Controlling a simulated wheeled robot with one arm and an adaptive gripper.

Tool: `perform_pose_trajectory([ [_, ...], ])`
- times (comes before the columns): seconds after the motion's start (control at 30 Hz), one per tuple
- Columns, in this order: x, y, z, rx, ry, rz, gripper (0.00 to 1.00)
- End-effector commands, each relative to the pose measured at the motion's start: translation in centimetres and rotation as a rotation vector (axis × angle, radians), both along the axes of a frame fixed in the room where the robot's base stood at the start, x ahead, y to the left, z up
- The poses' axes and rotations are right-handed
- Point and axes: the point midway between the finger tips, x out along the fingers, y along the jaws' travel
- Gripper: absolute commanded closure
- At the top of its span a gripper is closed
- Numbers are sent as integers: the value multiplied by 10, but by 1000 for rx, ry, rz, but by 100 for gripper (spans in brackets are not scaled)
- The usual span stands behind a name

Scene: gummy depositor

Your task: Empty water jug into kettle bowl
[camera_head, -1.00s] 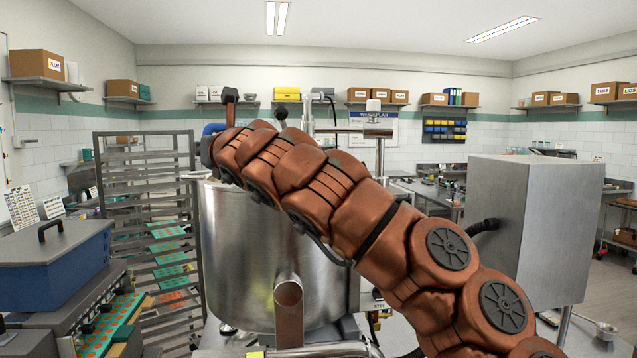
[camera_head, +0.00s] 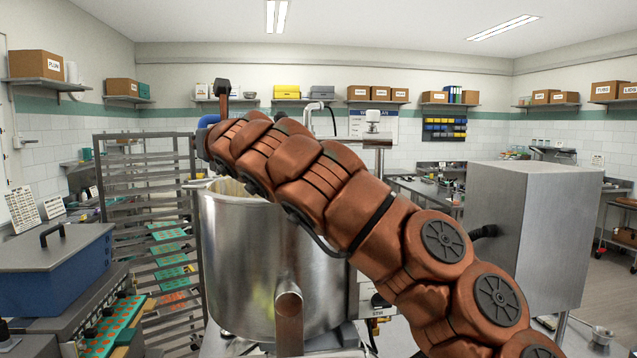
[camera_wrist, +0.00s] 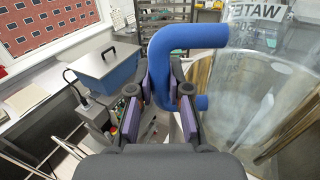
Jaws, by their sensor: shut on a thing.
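The kettle bowl (camera_head: 240,260) is a large steel vessel at the middle left of the head view, its open rim partly behind my arm. The water jug (camera_wrist: 240,75) is clear, with a dark WATER label, and fills the right of the wrist view. Steel kettle surfaces show through and around it. My gripper (camera_wrist: 164,82) is shut on the jug's blue handle (camera_wrist: 185,38). In the head view a bit of the blue handle (camera_head: 208,120) shows above the kettle's left rim; my arm hides the jug body. The water level cannot be told.
A tall tray rack (camera_head: 145,190) stands left of the kettle. A blue box with a grey lid (camera_head: 55,270) sits over the machine at front left. A large steel cabinet (camera_head: 535,235) stands to the right. A pipe (camera_head: 289,310) sticks out from the kettle's front.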

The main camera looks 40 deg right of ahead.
Motion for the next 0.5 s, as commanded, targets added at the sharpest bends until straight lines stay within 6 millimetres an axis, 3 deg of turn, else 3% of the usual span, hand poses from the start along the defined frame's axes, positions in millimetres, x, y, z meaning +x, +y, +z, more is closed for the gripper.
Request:
perform_pose_trajectory([
  [0.17,-5,4,0,-1,0,3,100],
  [0.5,-35,18,0,-1,1,3,100],
])
